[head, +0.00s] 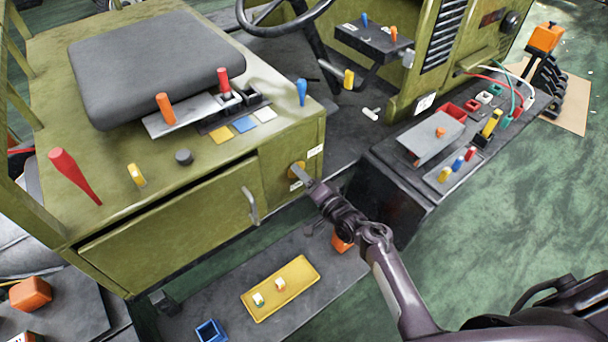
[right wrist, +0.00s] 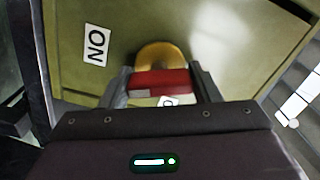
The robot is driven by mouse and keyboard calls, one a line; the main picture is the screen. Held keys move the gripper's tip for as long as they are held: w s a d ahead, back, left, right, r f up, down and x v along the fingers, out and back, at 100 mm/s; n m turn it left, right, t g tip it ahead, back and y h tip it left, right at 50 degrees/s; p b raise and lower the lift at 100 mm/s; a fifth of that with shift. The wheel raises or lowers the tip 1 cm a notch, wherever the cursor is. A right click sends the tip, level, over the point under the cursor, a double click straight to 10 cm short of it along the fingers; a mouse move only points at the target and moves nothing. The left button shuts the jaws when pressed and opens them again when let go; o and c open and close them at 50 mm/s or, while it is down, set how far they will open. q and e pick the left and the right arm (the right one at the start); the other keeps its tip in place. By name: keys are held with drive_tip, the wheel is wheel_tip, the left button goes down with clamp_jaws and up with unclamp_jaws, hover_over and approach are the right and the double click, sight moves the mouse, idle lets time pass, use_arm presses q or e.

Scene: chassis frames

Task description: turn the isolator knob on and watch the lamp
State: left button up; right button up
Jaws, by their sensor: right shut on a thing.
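The isolator knob (head: 296,168) has a round yellow base on the green side panel below the seat. In the right wrist view its yellow base (right wrist: 160,52) shows behind a red handle (right wrist: 160,83). My right gripper (head: 304,176) is at the knob, its two fingers on either side of the red handle and shut on it. Another label is partly hidden by the handle. I cannot pick out which thing is the lamp. My left gripper is not in view.
A grey seat (head: 155,62) and several levers sit above the panel. A black console (head: 400,200) stands right of my right gripper. A yellow tray (head: 281,288) with small parts lies on the dark step below. Green floor (head: 520,210) is clear at right.

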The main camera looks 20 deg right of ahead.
drive_tip(key=m+p, duration=0.1)
drive_tip(key=m, duration=0.3)
drive_tip(key=shift+m, duration=0.4)
idle(0.4)
drive_tip(key=o, duration=1)
drive_tip(key=v, duration=0.8)
